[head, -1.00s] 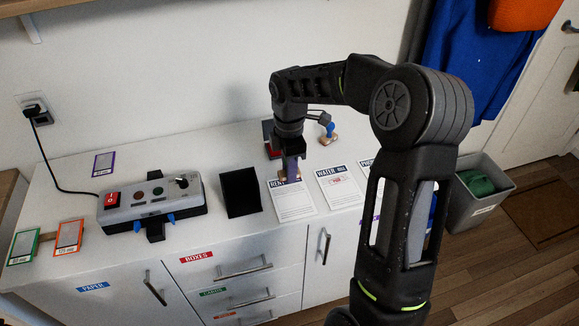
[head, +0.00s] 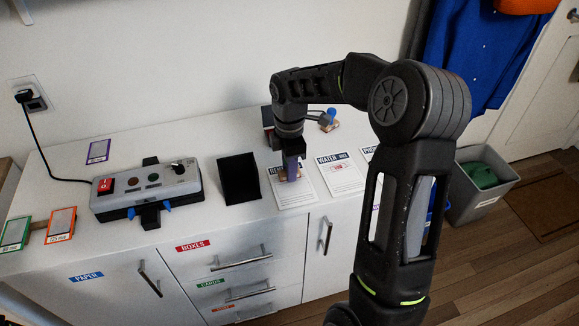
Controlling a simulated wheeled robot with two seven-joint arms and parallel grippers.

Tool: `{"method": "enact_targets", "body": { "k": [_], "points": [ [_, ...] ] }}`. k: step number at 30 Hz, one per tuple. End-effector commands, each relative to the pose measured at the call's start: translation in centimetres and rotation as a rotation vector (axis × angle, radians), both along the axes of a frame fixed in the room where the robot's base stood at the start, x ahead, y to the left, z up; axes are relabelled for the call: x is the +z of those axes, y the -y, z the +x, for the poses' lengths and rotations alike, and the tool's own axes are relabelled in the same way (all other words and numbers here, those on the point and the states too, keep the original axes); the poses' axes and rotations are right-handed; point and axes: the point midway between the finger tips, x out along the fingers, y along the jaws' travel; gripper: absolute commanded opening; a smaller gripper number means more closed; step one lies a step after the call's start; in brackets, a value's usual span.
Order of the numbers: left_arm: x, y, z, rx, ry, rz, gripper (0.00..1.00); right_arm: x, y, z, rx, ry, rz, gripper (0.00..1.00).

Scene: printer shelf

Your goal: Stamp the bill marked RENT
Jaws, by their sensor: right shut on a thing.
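The RENT bill (head: 295,198) is a white sheet with a dark blue header, lying on the white cabinet top. The WATER bill (head: 343,181) lies to the right and bears a small red-framed mark. A third bill (head: 368,154) is mostly hidden behind my right arm. My left gripper is not in view.
A black stand (head: 239,180) is left of the RENT bill. Further left is a grey switch box (head: 146,190) with a cord. A blue-handled stamp (head: 329,118) stands at the back. A grey bin (head: 480,190) is on the floor at right.

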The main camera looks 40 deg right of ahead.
Motion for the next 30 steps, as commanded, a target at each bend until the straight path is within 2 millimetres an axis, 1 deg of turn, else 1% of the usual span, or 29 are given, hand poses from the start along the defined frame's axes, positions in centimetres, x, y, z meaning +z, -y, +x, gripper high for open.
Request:
{"method": "enact_targets", "body": {
  "k": [11,30],
  "points": [
    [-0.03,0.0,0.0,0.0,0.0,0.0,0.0,-0.02,0.0,0.01,0.0,0.0,0.0,0.01],
    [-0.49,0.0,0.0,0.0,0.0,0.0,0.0,-0.78,0.0,0.01,0.0,0.0,0.0,0.01]
  ]
}}
